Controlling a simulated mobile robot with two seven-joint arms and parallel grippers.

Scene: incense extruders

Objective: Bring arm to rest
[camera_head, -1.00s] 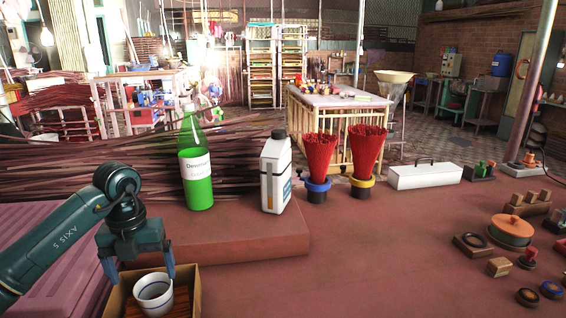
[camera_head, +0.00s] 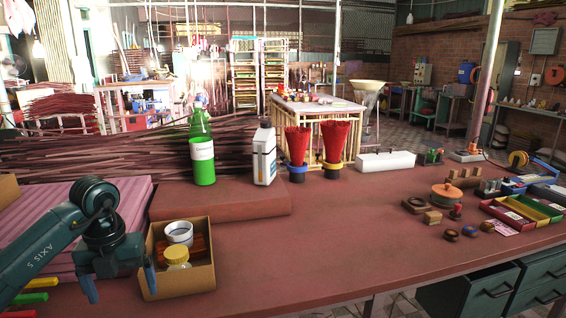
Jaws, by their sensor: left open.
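My left gripper (camera_head: 120,281) is at the lower left of the head view. Its two blue fingers point down and stand apart, with nothing seen between them. The gripper is just left of an open cardboard box (camera_head: 190,284), one finger close to the box's left side; I cannot tell if they touch. In the box are a white cup with a dark band (camera_head: 179,231) and a jar with a yellow lid (camera_head: 177,253). My right gripper is not in view.
A green bottle (camera_head: 203,162) and a white jug (camera_head: 264,155) stand on a raised red slab (camera_head: 225,201) behind the box. Two bundles of red sticks (camera_head: 335,140) stand farther right. The table's middle (camera_head: 340,225) is clear. Coloured trays (camera_head: 520,210) lie at the right.

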